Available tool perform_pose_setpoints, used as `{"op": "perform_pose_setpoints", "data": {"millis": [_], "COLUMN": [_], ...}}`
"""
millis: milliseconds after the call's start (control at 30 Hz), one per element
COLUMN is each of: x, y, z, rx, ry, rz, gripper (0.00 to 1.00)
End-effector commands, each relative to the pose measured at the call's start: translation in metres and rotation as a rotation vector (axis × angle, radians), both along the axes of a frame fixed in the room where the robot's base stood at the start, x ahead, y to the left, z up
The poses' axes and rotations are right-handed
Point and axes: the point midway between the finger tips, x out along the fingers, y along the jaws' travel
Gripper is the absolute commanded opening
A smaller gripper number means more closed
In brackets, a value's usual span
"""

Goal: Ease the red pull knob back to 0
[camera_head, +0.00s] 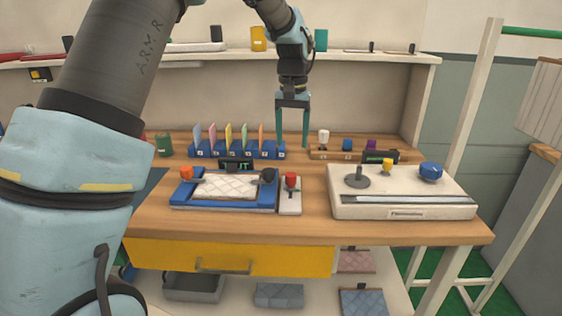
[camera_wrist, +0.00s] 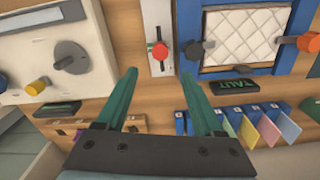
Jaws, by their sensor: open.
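The red pull knob (camera_head: 291,181) stands on a narrow pale plate (camera_head: 290,207) with a slot, at the right side of the blue frame. In the wrist view the red knob (camera_wrist: 159,50) shows at the top middle, beyond my fingertips. My gripper (camera_head: 292,145) hangs with its two green fingers down, above the back part of the bench and behind the knob. In the wrist view my gripper (camera_wrist: 158,78) is open and empty, its fingers apart from the knob. The scale marks on the plate are too small to read.
A blue frame (camera_head: 222,207) with a white quilted pad, an orange knob and a dark knob lies left of the plate. A white box (camera_head: 400,212) with grey, yellow and blue knobs stands right. A blue rack (camera_head: 236,154) with upright coloured cards stands behind.

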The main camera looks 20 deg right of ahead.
Motion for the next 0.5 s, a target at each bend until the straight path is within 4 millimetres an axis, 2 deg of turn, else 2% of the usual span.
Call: {"op": "perform_pose_setpoints", "data": {"millis": [167, 500], "x": [-0.001, -0.001], "y": [0.001, 0.002], "z": [-0.022, -0.082], "rx": [0.004, 0.003], "ry": [0.004, 0.003], "rz": [0.001, 0.002], "gripper": [0.69, 0.69]}}
